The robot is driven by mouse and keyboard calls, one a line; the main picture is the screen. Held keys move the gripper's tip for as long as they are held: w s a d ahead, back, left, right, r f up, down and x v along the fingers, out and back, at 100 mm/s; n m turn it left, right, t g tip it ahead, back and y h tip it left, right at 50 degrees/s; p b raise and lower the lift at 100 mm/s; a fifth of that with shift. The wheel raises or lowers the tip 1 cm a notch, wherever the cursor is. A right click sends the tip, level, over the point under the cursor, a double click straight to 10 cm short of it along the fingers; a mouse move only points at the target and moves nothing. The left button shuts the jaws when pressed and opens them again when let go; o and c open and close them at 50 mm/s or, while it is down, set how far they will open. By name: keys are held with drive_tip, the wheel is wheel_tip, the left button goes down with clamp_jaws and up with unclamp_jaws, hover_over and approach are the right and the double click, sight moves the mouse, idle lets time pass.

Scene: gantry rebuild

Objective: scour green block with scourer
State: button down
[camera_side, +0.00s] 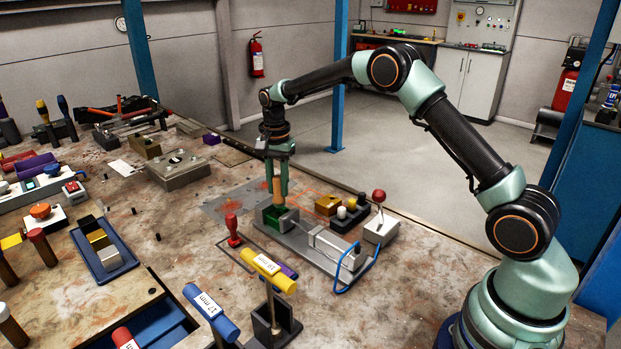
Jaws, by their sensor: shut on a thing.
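The green block (271,214) sits low between the grey jaws of a vise (310,244) near the middle of the bench. My gripper (277,192) points down right above it and is shut on an upright tool with a tan handle, which appears to be the scourer (277,186). The tool's lower end is close over the green block. Whether it touches the block I cannot tell at this size, and its working face is hidden.
Right of the vise stand a yellow-brown block (327,204), a dark holder with knobs (347,213) and a red-balled lever (379,197). A red stamp-like handle (233,229) and a yellow-headed tool (268,270) stand left and in front.

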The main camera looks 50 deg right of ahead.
drive_tip(key=shift+f, duration=0.85)
drive_tip(key=shift+a+f, duration=0.5)
drive_tip(key=shift+a, duration=0.45)
drive_tip(key=shift+d, duration=0.8)
drive_tip(key=shift+a, duration=0.85)
drive_tip(key=shift+d, duration=0.9)
drive_tip(key=shift+a, duration=0.95)
drive_tip(key=shift+d, duration=1)
drive_tip(key=shift+a, duration=1.05)
drive_tip(key=shift+d, duration=1.15)
drive_tip(key=shift+r, duration=4.05)
drive_tip(key=shift+a, duration=0.1)
